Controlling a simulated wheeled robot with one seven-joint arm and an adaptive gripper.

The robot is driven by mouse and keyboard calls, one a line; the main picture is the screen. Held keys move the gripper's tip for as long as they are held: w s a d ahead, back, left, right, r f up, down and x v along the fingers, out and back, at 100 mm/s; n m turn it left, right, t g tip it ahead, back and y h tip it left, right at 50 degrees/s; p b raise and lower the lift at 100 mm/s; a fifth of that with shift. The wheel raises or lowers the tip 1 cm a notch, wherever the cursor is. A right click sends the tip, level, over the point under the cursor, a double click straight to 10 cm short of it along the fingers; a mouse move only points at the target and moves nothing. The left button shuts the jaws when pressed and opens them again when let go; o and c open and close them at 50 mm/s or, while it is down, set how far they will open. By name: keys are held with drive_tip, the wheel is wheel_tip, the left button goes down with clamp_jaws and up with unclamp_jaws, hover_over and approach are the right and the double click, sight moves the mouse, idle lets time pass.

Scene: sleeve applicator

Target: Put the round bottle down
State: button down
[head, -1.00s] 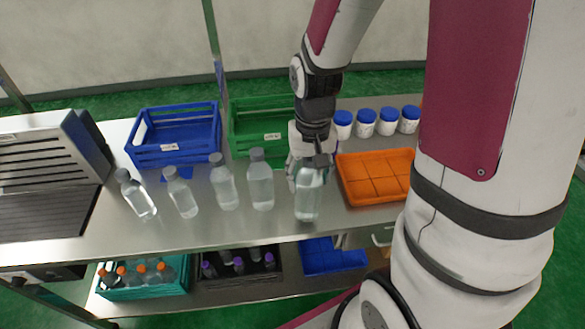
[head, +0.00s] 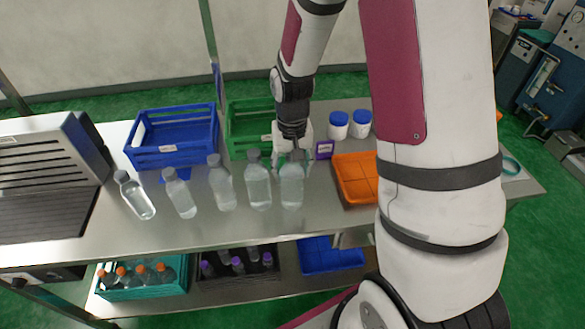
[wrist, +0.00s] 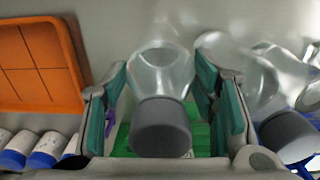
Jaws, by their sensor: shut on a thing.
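The round bottle (head: 291,188) is clear with a grey cap. It is upright at the right end of a row of similar bottles on the steel bench (head: 240,228). My gripper (head: 293,163) is shut on it near its top, with my fingers on both sides. In the wrist view the bottle (wrist: 162,72) sits between the green-padded fingers of my gripper (wrist: 160,95), its grey cap towards the camera. Its base is level with the neighbouring bottle's (head: 258,188) in the head view. I cannot tell whether it touches the bench.
Close on the left stand several clear bottles, the leftmost (head: 136,197) tilted in view. An orange tray (head: 345,192) is on the right. Blue (head: 150,158) and green (head: 238,150) crates and white jars (head: 338,128) stand behind. Bare bench lies in front.

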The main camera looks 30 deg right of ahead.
drive_tip(key=shift+f, duration=0.1)
drive_tip(key=c, duration=0.9)
unclamp_jaws()
drive_tip(key=shift+c, duration=0.2)
